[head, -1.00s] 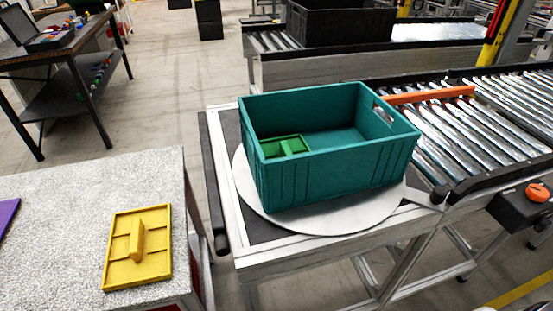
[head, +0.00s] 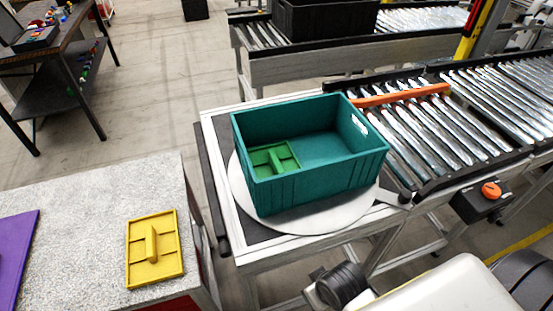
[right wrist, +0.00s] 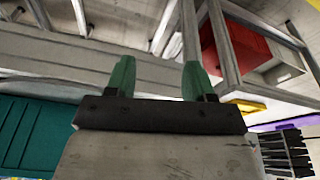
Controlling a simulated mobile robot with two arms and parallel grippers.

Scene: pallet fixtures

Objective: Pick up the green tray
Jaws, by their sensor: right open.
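The green tray (head: 274,160) lies inside the teal crate (head: 322,180), at its left end, with a raised divider handle across it. The crate stands on a round grey turntable plate (head: 240,193). My right gripper (right wrist: 157,75) shows in the right wrist view with its two green fingertips apart and nothing between them. The crate's teal side (right wrist: 30,135) is at the lower left of that view, apart from the fingers. The green tray is not visible there. In the head view, part of my right arm is at the bottom right. My left gripper is not in view.
A yellow tray (head: 154,250) and a purple tray (head: 14,255) lie on the speckled table (head: 90,200) at the left. A roller conveyor (head: 440,130) with an orange bar (head: 400,95) is right of the crate. A black bin (head: 325,18) stands on the conveyor behind.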

